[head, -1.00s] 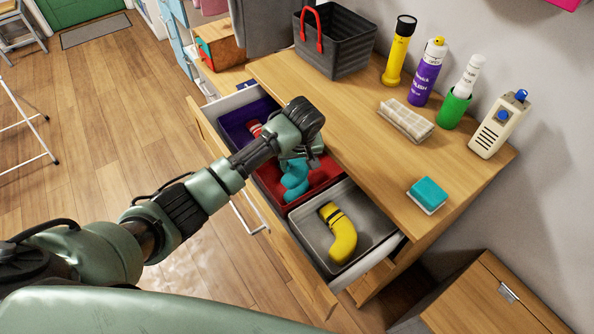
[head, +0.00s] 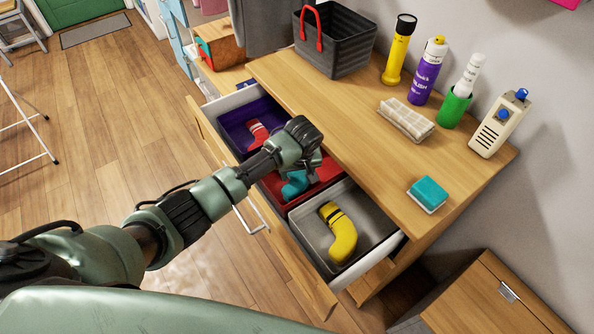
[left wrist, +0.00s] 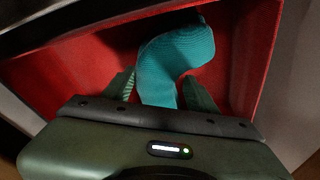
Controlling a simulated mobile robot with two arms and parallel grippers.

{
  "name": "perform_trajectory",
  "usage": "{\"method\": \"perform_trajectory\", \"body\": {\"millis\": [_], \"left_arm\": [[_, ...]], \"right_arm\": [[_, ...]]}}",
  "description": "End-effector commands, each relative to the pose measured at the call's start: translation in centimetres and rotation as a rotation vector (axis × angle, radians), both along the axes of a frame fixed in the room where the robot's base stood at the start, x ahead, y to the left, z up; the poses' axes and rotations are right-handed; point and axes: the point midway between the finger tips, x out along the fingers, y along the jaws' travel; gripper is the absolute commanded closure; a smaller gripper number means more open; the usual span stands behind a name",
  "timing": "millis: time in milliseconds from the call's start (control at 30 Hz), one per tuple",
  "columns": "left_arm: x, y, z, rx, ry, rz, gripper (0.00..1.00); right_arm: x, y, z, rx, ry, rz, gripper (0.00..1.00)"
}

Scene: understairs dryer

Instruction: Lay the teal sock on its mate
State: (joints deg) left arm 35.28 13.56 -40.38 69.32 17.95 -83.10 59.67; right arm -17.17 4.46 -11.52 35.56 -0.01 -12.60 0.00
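A teal sock (head: 294,185) lies in the red middle tray (head: 329,176) of the open drawer. In the left wrist view the sock (left wrist: 178,52) is bent, with its far end near the tray wall. My left gripper (head: 308,168) is low over this tray and partly hides the sock. In the left wrist view its fingers stand apart, one on each side of the sock's near part, with small gaps. I cannot make out a second teal sock as separate; whether one lies underneath is hidden. My right gripper is not in view.
The purple tray (head: 236,127) holds a red striped sock (head: 258,133); the grey tray (head: 375,232) holds a yellow sock (head: 340,232). The dresser top (head: 345,125) overhangs beside the gripper, bearing a basket (head: 335,45), bottles and a teal sponge (head: 428,193).

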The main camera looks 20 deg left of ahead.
Motion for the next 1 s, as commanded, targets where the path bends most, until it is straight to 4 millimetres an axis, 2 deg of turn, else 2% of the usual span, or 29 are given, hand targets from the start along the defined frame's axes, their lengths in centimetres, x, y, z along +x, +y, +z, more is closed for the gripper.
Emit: {"method": "perform_trajectory", "body": {"millis": [33, 67, 467, 567, 1000], "left_arm": [[0.0, 0.0, 0.0, 0.000, 0.000, 0.000, 0.27], [0.0, 0.0, 0.0, 0.000, 0.000, 0.000, 0.20], [0.1, 0.0, 0.6, 0.000, -0.002, 0.000, 0.20], [-0.1, -0.1, 1.9, -0.002, -0.003, -0.001, 0.20], [-2.2, -1.3, 10.6, -0.002, -0.003, 0.000, 0.20]], "right_arm": [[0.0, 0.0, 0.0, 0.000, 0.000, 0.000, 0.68], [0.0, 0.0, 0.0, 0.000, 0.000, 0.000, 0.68], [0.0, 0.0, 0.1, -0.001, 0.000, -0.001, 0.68], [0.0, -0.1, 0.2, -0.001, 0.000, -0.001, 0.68], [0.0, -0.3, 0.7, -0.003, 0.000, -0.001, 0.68]]}}
